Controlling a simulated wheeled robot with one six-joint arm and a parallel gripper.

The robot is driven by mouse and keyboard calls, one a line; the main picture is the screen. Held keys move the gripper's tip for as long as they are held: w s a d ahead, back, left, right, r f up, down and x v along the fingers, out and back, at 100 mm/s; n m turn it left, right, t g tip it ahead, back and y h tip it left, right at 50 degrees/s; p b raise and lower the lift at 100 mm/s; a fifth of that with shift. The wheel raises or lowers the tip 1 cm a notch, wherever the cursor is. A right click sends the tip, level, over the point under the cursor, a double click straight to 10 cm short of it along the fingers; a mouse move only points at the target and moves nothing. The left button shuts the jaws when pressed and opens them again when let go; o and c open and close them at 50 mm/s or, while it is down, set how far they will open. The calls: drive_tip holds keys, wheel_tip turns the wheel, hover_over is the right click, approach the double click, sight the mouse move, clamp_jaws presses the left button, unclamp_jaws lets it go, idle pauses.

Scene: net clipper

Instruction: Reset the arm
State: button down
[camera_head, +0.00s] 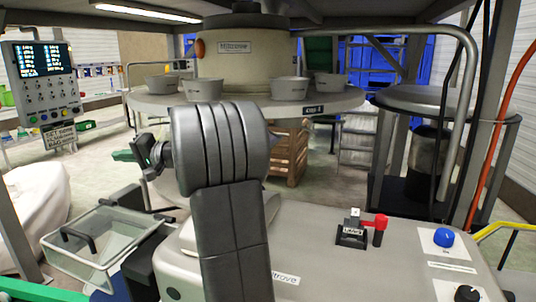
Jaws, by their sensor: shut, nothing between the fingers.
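My dark grey arm (225,150) rises from the bottom centre in front of the machine, with a broad ribbed upper part. It stands close to the camera and hides the middle of the scene. The grey net clipper machine (325,240) lies behind and to the right of the arm.
The machine top carries a red-handled lever (380,224), a blue button (444,237) and a black knob (467,293). A clear bin (88,262) hangs at the lower left. Behind stands a round table (340,101) with several grey pans. A control panel (42,80) is at the left.

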drive_tip(key=w+d+m+y+p, duration=0.1)
drive_tip(key=w+m+p, duration=0.3)
drive_tip(key=w+p, duration=0.4)
drive_tip(key=shift+d+f+m+p, duration=0.25)
drive_tip(key=shift+d+m+p, duration=0.25)
drive_tip(key=shift+d, duration=0.4)
